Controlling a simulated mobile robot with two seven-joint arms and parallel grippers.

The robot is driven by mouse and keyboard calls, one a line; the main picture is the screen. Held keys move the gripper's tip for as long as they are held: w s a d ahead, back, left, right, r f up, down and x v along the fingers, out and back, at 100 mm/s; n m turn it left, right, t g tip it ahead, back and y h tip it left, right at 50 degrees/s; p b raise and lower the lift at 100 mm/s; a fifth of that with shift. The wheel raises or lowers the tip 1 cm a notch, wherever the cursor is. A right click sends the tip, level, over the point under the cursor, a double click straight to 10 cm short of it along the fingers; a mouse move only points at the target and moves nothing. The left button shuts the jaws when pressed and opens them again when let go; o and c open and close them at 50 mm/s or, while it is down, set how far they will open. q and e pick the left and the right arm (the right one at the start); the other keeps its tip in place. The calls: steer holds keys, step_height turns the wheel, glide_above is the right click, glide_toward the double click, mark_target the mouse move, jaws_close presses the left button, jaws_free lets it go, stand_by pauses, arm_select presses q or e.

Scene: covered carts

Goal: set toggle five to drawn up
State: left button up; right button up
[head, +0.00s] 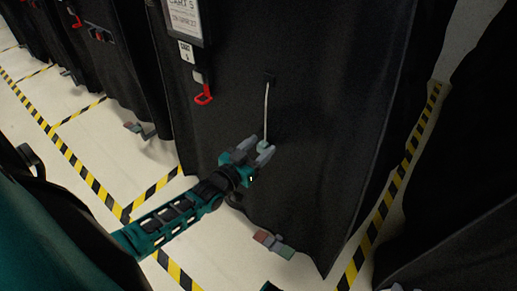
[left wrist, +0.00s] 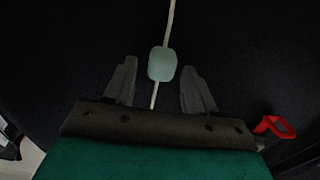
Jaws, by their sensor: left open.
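A pale green toggle (head: 263,146) sits on a thin white cord (head: 266,108) that hangs down the black cover (head: 320,110) of the cart whose sign (head: 185,18) appears to read CART 5. The toggle is near the cord's lower end in the head view. My left gripper (head: 255,149) is open at the toggle. In the left wrist view the toggle (left wrist: 162,64) lies between the two fingertips, with a gap on each side. A short piece of cord runs on below it between the fingers. My right gripper is not seen.
A red hook (head: 204,96) hangs under a small tag (head: 187,52) left of the cord. Other covered carts stand left and right. Yellow-black tape marks the pale floor.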

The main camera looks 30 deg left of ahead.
arm_select(q)
steer(key=shift+c, duration=0.3)
jaws_close()
stand_by(0.3)
